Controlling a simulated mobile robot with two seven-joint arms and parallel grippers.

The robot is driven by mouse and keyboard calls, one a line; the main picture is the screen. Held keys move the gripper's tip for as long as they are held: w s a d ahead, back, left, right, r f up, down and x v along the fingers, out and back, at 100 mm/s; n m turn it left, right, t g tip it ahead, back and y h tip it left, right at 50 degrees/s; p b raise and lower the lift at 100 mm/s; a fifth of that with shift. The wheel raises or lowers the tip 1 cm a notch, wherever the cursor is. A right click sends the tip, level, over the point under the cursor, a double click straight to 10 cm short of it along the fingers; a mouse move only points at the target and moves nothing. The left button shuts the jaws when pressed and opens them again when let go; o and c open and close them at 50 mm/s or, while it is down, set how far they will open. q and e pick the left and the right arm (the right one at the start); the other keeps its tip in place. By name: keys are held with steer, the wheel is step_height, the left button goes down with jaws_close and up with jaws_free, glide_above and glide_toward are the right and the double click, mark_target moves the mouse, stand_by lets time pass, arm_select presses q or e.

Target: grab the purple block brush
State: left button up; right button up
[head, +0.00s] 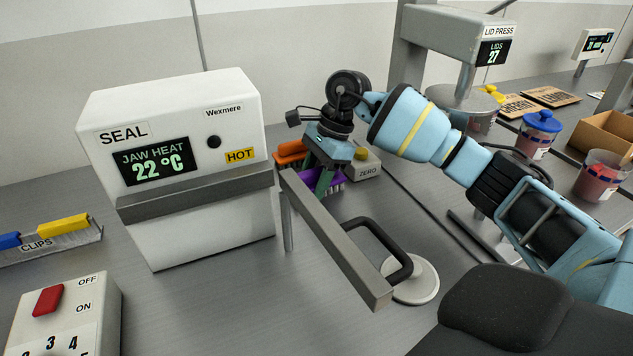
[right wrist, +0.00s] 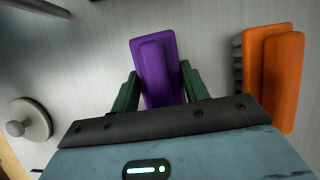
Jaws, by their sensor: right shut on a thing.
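The purple block brush (right wrist: 156,68) is between the two green fingers of my right gripper (right wrist: 158,88) in the right wrist view, and the fingers are shut on it. In the head view the purple brush (head: 333,181) shows only in part, with bristles at its lower side, below my right gripper (head: 329,178). Whether it touches the counter is hard to tell. My left gripper is not in view.
An orange brush (head: 291,149) lies beside the purple one, close to my right gripper. The white seal machine (head: 185,215) stands left, with a grey bar (head: 335,240) and black handle near the gripper. The ZERO box (head: 367,165) is just right.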

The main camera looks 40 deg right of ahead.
mark_target(312, 170)
steer(key=shift+r, duration=0.1)
steer(key=shift+r, duration=0.45)
step_height(312, 170, up, 2)
steer(key=shift+r, duration=0.2)
steer(key=s+d, duration=0.1)
steer(key=s, duration=0.3)
steer(key=s+d+b, duration=0.1)
steer(key=s, duration=0.4)
steer(key=s+d+r+b, duration=0.1)
steer(key=s, duration=0.3)
steer(key=shift+s, duration=0.35)
steer(key=shift+s+d+r+b, duration=0.1)
steer(key=shift+s+r+b, duration=0.1)
steer(key=shift+s, duration=0.3)
steer(key=shift+s+r+b, duration=0.1)
steer(key=shift+s+b, duration=0.1)
steer(key=shift+s, duration=0.3)
